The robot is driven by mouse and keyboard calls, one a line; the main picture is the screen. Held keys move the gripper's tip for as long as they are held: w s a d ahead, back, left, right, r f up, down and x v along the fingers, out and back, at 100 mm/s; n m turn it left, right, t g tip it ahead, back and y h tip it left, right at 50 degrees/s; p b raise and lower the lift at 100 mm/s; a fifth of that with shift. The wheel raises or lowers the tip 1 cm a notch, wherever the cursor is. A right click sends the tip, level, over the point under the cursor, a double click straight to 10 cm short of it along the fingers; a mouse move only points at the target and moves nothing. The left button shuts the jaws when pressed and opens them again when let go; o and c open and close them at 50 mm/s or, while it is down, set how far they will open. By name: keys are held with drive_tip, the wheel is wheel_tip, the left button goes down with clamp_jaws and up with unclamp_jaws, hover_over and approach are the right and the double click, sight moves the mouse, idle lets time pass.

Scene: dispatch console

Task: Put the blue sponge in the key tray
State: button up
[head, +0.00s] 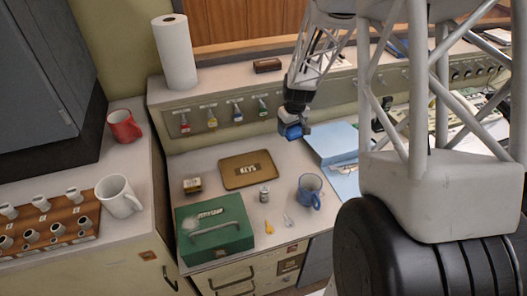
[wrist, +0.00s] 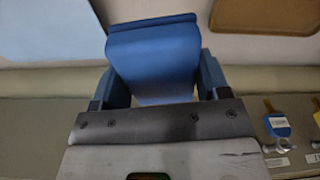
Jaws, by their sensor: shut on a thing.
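My gripper (head: 293,126) is shut on the blue sponge (head: 292,133) and holds it in the air, above and to the right of the key tray. In the wrist view the sponge (wrist: 153,60) sits between the two blue-sided fingers (wrist: 160,82). The key tray (head: 233,180) is a shallow brown tray with a KEYS label, lying flat on the light counter. No other thing shows in it. Part of the tray (wrist: 265,18) shows at the top right of the wrist view, apart from the sponge.
A green cash box (head: 214,232), small dark box (head: 192,185), small jar (head: 264,194) and blue mug (head: 310,191) stand near the tray. A blue folder (head: 336,145) lies to the right. Key tags (head: 211,118) hang on the panel behind. A paper roll (head: 176,55) stands on the ledge.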

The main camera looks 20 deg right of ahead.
drive_tip(key=m, duration=0.2)
hover_over(248, 169)
drive_tip(key=shift+s+r, duration=0.15)
idle(0.5)
drive_tip(key=shift+f, duration=3.1)
drive_tip(key=shift+f, duration=0.15)
drive_tip(key=shift+f, duration=1.75)
drive_tip(key=shift+f, duration=0.1)
drive_tip(key=o, duration=0.9)
